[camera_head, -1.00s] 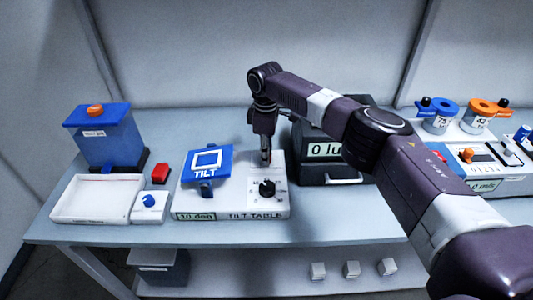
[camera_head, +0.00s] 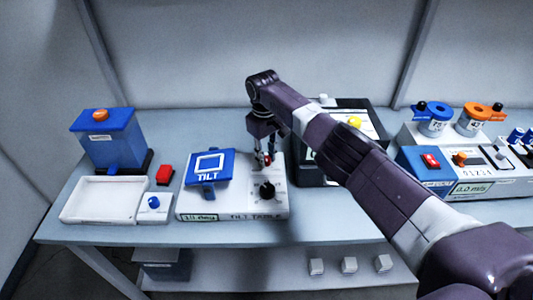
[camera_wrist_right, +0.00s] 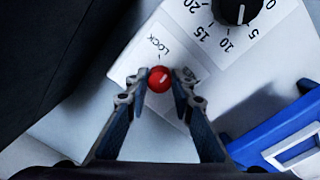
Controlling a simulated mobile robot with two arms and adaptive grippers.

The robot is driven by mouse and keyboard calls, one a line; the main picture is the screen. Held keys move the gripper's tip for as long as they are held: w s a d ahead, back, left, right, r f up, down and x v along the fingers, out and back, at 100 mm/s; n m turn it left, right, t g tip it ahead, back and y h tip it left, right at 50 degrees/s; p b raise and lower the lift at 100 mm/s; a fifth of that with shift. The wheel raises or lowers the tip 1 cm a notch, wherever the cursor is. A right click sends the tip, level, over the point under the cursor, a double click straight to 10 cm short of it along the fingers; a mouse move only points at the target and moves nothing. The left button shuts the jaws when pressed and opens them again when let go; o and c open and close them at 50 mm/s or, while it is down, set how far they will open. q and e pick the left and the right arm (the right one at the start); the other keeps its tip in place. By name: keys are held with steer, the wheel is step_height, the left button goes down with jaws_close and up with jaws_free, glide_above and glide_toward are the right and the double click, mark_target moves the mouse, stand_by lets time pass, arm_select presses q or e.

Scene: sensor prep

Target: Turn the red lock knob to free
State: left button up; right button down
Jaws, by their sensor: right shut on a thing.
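The red lock knob (camera_wrist_right: 160,80) shows in the wrist view on the white panel, near the printed word LOCK (camera_wrist_right: 158,44). My right gripper (camera_wrist_right: 159,83) is shut on the red knob, one fingertip on each side. In the head view the right gripper (camera_head: 265,158) points down at the back right of the tilt table, and the knob is mostly hidden there. My left gripper is not in view.
A dark box (camera_head: 308,176) stands close behind my right arm. Instruments with blue and orange parts (camera_head: 470,160) stand at the right.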

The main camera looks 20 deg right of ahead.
steer(key=m, duration=0.4)
steer(key=shift+w+r+m, duration=0.1)
steer(key=shift+m, duration=0.2)
steer(key=m, duration=0.4)
steer(key=shift+w+r+m, duration=0.1)
steer(key=shift+m, duration=0.6)
steer(key=c, duration=1.8)
jaws_free()
steer(key=shift+o, duration=0.7)
step_height(320, 180, up, 12)
steer(key=shift+a, duration=0.25)
